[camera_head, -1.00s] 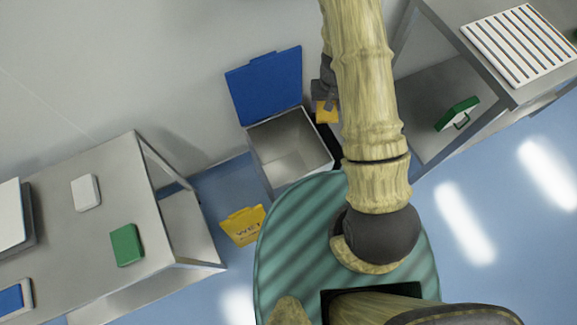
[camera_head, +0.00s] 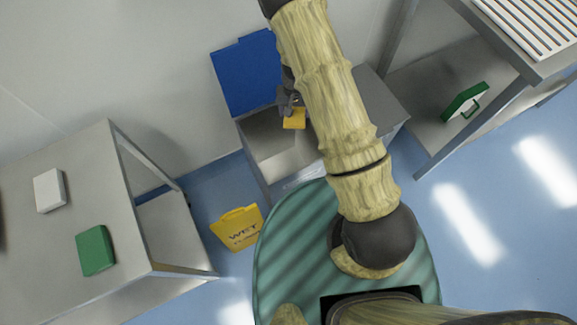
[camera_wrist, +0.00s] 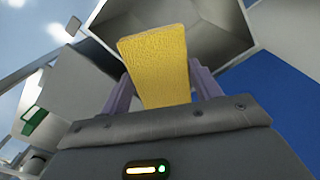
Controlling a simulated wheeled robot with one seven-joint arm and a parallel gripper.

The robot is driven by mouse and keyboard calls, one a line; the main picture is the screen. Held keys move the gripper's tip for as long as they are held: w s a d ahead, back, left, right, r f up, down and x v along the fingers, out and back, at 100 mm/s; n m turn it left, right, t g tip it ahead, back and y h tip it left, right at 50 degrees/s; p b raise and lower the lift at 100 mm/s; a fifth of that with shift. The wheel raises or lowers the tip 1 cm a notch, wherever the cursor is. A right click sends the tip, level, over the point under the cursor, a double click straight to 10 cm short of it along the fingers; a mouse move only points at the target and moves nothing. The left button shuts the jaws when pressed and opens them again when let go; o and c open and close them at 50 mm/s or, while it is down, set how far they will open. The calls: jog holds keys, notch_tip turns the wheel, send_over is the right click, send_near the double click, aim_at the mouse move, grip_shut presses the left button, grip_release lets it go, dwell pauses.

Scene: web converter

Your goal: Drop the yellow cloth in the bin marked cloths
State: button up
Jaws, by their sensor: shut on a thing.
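The yellow cloth (camera_head: 294,119) hangs from my gripper (camera_head: 291,104), which is shut on it. In the wrist view, the cloth (camera_wrist: 158,60) is held between the two fingers of my gripper (camera_wrist: 160,88). An open grey metal bin (camera_head: 262,143) with a raised blue lid (camera_head: 246,74) stands by the wall. In the head view, the cloth appears over the bin's opening, near the lid; its exact height is hard to tell. The wrist view shows the bin's inside (camera_wrist: 215,22) behind the cloth and the blue lid (camera_wrist: 280,95) at right. I see no readable bin marking.
My arm covers part of the bin's right side. A grey surface (camera_head: 377,105) lies to the right of my arm. A yellow wet-floor sign (camera_head: 238,230) stands left of me. A metal bench (camera_head: 60,285) is at left, a metal rack (camera_head: 425,95) at right.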

jog(key=a+f, duration=0.1)
jog(key=f+b, duration=0.1)
jog(key=f, duration=0.1)
jog(key=shift+a, duration=0.45)
notch_tip(320, 180, down, 6)
jog(key=b, duration=0.5)
jog(key=shift+r, duration=0.1)
jog(key=o, duration=1)
jog(key=shift+o, duration=0.2)
jog(key=shift+r, duration=0.1)
